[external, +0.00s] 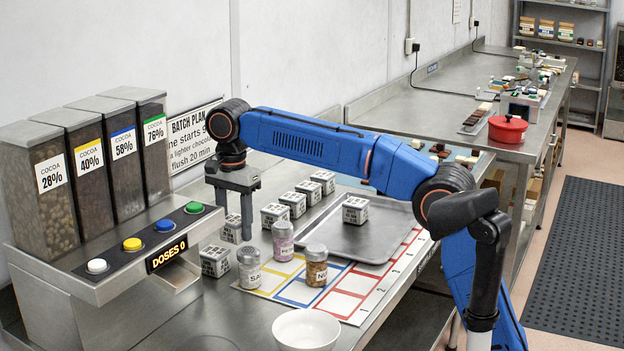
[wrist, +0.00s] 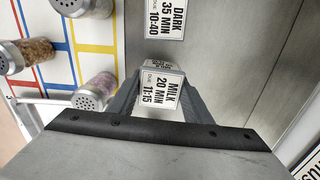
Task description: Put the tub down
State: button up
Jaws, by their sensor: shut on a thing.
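My gripper (external: 233,212) points down over the steel counter (external: 195,300) beside the cocoa dispenser. It is shut on a small grey tub (external: 231,231) with a white label. Another tub (wrist: 165,18) ahead in the wrist view reads DARK, 35 MIN, 10:40.
Several similar tubs stand by the wall; one tub (external: 215,261) is near the dispenser (external: 120,265). A metal tray (external: 375,243) holds one tub (external: 355,209). Three jars, including a pink one (external: 283,240), stand by a coloured grid mat (external: 342,305). A white bowl (external: 306,331) is in front.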

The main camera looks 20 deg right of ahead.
notch_tip(320, 180, up, 5)
jog(key=shift+r, duration=0.2)
jog(key=shift+w+d+r, duration=0.1)
jog(key=shift+d+r, duration=0.1)
jog(key=shift+d, duration=0.05)
jog(key=w+d+r, duration=0.1)
jog(key=w+d, duration=0.1)
jog(key=d, duration=1.1)
send_near(347, 235)
jog(key=shift+n, duration=0.3)
jog(key=shift+f, duration=2.95)
jog(key=shift+f, duration=0.1)
jog(key=o, duration=1.1)
